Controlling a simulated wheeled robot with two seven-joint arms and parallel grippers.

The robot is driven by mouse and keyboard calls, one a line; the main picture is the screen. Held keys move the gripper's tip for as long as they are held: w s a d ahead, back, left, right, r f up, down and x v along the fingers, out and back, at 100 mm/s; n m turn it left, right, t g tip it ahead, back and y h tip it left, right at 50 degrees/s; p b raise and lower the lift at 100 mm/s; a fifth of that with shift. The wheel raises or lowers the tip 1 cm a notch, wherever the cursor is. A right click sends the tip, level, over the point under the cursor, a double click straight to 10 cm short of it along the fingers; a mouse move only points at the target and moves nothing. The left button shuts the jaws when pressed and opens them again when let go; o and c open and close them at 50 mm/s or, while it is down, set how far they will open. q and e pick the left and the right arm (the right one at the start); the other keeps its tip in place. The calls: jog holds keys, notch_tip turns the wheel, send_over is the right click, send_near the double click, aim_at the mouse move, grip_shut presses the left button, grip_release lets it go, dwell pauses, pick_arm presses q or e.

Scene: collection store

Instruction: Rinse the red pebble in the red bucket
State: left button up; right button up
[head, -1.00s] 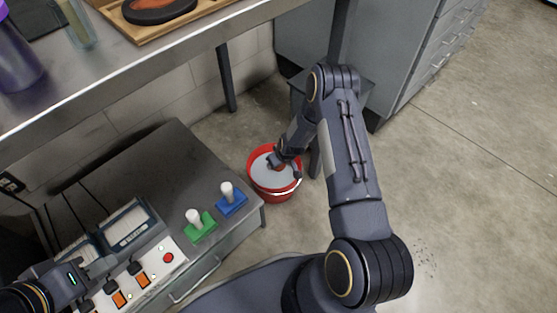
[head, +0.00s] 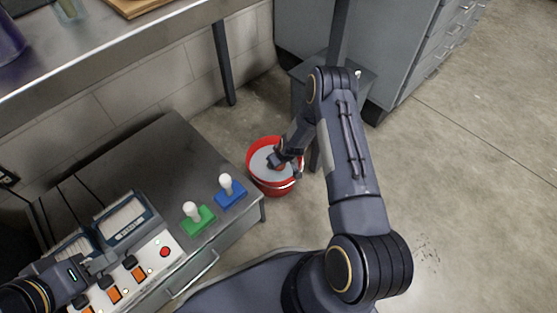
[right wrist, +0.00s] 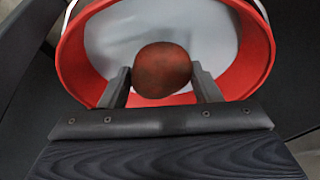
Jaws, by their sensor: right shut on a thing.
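The red bucket (head: 274,187) stands on the floor beside the dark cabinet, with a pale grey surface inside it that looks like water. It also fills much of the right wrist view (right wrist: 75,62). My right gripper (right wrist: 162,76) is shut on the red pebble (right wrist: 163,68), a rounded dark-red stone between its two fingers. In the head view my right gripper (head: 284,162) reaches down into the bucket's opening. Whether the pebble touches the water is unclear. My left gripper (head: 98,266) is at lower left over the control panel; its finger opening is unclear.
A low dark cabinet (head: 150,165) carries a green-based switch (head: 197,219), a blue-based switch (head: 230,191) and a panel with a red button (head: 165,252). A metal table (head: 140,50) stands behind. Grey drawers (head: 420,55) stand at the back; floor at right is clear.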

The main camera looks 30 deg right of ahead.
jog(key=shift+f+b, duration=0.35)
jog(key=shift+f, duration=0.4)
jog(key=shift+f+b, duration=1.2)
jog(key=shift+f, duration=0.1)
jog(key=shift+f+b, duration=0.6)
jog(key=shift+f, duration=0.55)
jog(key=shift+d, duration=0.15)
jog(key=shift+w+d, duration=0.25)
jog(key=shift+d, duration=0.3)
jog(key=shift+a, duration=0.2)
jog(key=shift+s+a+p, duration=0.15)
jog(key=shift+s+a, duration=0.1)
jog(key=shift+a, duration=0.35)
jog(key=shift+s+a+p, duration=0.15)
jog(key=shift+s+a, duration=0.05)
jog(key=shift+a, duration=0.35)
